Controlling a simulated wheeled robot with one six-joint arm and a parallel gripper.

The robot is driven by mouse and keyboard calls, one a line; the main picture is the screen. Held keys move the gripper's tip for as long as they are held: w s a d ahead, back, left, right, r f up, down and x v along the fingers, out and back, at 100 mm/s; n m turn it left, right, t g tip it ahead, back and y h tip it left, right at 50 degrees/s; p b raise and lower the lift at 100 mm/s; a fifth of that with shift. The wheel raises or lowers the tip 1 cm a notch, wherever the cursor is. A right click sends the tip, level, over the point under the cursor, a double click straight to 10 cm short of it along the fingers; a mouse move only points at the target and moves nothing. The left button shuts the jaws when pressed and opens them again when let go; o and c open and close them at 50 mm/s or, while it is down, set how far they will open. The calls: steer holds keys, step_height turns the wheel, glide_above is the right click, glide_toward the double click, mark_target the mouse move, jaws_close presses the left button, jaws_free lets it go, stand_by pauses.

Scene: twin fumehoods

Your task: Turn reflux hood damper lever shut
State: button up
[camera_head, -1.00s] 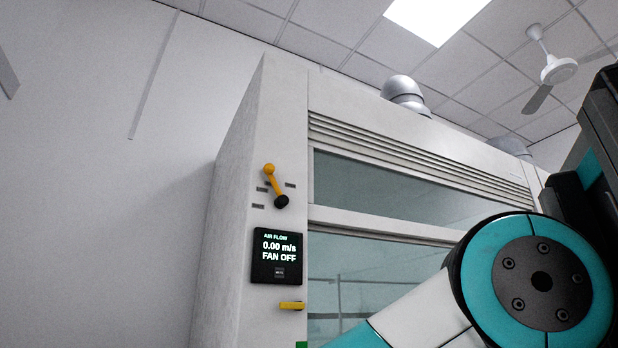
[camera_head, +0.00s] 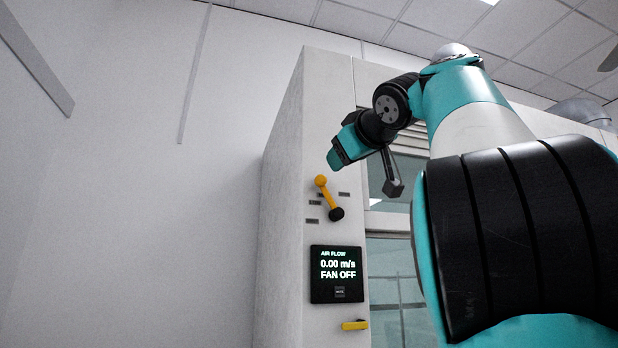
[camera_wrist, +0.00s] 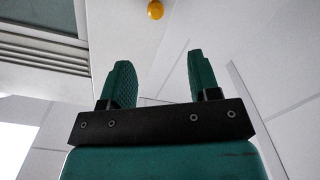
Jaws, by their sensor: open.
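The damper lever (camera_head: 327,192) is on the pale front post of the fumehood. Its yellow round knob points up and slightly left from a black hub (camera_head: 336,214). Small dark labels surround it. In the wrist view the yellow knob (camera_wrist: 155,9) shows at the top edge, beyond the fingertips and roughly between them. My gripper (camera_wrist: 158,75) is open and empty, with two green fingers apart. In the head view the end of my arm is raised just above and right of the lever, apart from it in the picture. The fingers are hard to make out there.
A black airflow display (camera_head: 337,274) below the lever reads 0.00 m/s, FAN OFF. A small yellow handle (camera_head: 355,325) is under it. The hood's sash glass lies to the right, partly behind my arm. The white wall (camera_head: 130,180) at left is clear.

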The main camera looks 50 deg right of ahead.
mark_target(322, 178)
steer(key=p+x, duration=0.2)
steer(key=x, duration=0.3)
steer(key=p+x, duration=0.2)
steer(key=x, duration=0.4)
steer(key=r+p+x, duration=0.1)
steer(key=x, duration=0.4)
steer(key=shift+w+d+p, duration=0.1)
steer(key=shift+d+p, duration=0.15)
steer(key=shift+p, duration=0.15)
steer(key=shift+w+d, duration=0.2)
steer(key=shift+w, duration=0.1)
steer(key=shift+c, duration=0.2)
jaws_close()
